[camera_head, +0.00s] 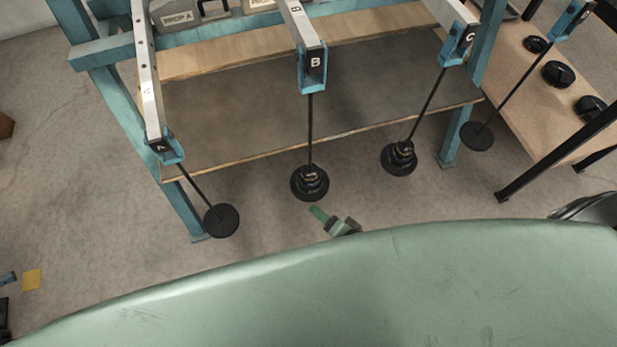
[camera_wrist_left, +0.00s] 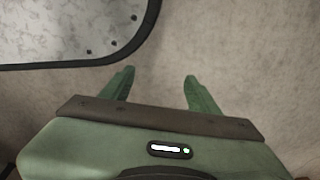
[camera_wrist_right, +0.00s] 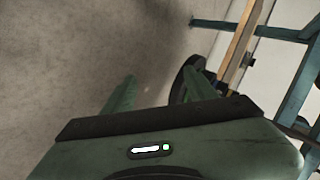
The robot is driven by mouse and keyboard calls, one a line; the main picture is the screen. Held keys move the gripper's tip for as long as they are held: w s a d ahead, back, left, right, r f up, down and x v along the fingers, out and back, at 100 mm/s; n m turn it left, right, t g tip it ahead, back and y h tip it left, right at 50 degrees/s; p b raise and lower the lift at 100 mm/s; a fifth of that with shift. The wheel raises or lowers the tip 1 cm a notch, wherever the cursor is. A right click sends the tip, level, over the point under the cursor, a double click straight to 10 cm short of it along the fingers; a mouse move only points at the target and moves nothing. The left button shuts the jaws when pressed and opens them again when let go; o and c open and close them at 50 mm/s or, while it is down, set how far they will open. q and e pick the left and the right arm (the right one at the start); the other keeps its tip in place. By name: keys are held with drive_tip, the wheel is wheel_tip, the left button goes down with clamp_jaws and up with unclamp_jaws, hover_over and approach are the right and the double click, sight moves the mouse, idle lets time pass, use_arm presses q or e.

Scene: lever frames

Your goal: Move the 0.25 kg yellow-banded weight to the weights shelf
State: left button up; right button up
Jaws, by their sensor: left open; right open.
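A stack of black weights (camera_head: 310,180) sits on the round plate of the hanger under lever B (camera_head: 315,62). Another stack (camera_head: 399,157) sits on the hanger under lever C (camera_head: 468,40). Both show small pale yellowish marks, but I cannot tell which weight has the yellow band. My right gripper (camera_head: 319,214) is open and empty, just below and right of the B hanger. In the right wrist view, a dark round plate edge (camera_wrist_right: 178,88) shows behind its right finger. My left gripper (camera_wrist_left: 159,78) is open and empty over bare floor.
A wooden shelf (camera_head: 535,95) at the right holds several black round weights (camera_head: 558,74); I cannot tell if it is the weights shelf. Empty hanger plates hang under lever A (camera_head: 221,220) and at the right (camera_head: 477,135). Blue frame posts (camera_head: 187,210) stand near the hangers.

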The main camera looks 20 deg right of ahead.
sight(313, 177)
use_arm(q)
drive_tip(key=w+r+b, duration=0.3)
drive_tip(key=w+b, duration=0.4)
use_arm(e)
wheel_tip(313, 177, up, 13)
drive_tip(key=w+m+t+h, duration=0.3)
drive_tip(key=m+t+h, duration=0.1)
drive_tip(key=m, duration=2.2)
drive_tip(key=w+f+b, duration=0.2)
drive_tip(key=w+a+f+b, duration=0.1)
drive_tip(key=w+f+b, duration=0.1)
drive_tip(key=shift+w, duration=0.1)
drive_tip(key=x, duration=0.3)
use_arm(q)
wheel_tip(313, 177, up, 15)
drive_tip(key=t, duration=0.1)
drive_tip(key=shift+w+f+t, duration=0.2)
drive_tip(key=shift+w+t, duration=0.1)
drive_tip(key=shift+w, duration=0.05)
use_arm(e)
drive_tip(key=shift+w+f, duration=0.35)
drive_tip(key=shift+w, duration=0.25)
use_arm(q)
drive_tip(key=shift+d, duration=0.1)
